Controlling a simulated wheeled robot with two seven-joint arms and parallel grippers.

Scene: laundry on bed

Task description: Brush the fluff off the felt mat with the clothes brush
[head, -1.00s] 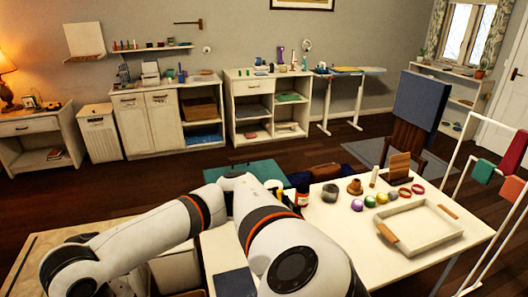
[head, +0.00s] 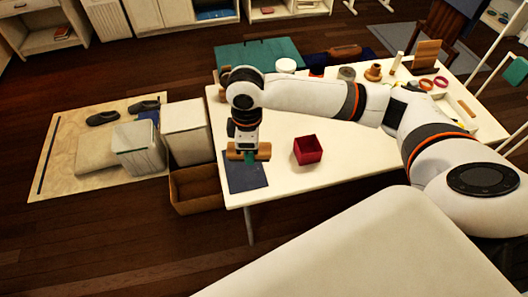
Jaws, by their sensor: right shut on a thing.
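The felt mat (head: 246,180) is a dark blue rectangle on the left front part of the white table. My right gripper (head: 249,155) points down over the far part of the mat. It is shut on the clothes brush (head: 263,152), whose wooden body sticks out on both sides of the fingers. I cannot tell whether the brush touches the mat. I can make out no fluff on the mat at this size; the gripper and brush hide its far part. My left gripper is not in view.
A red open box (head: 308,150) stands on the table (head: 345,165) right of the mat. A brown open crate (head: 196,187) sits at the table's left edge. Jars and small items line the far side. The table between the red box and my right arm is clear.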

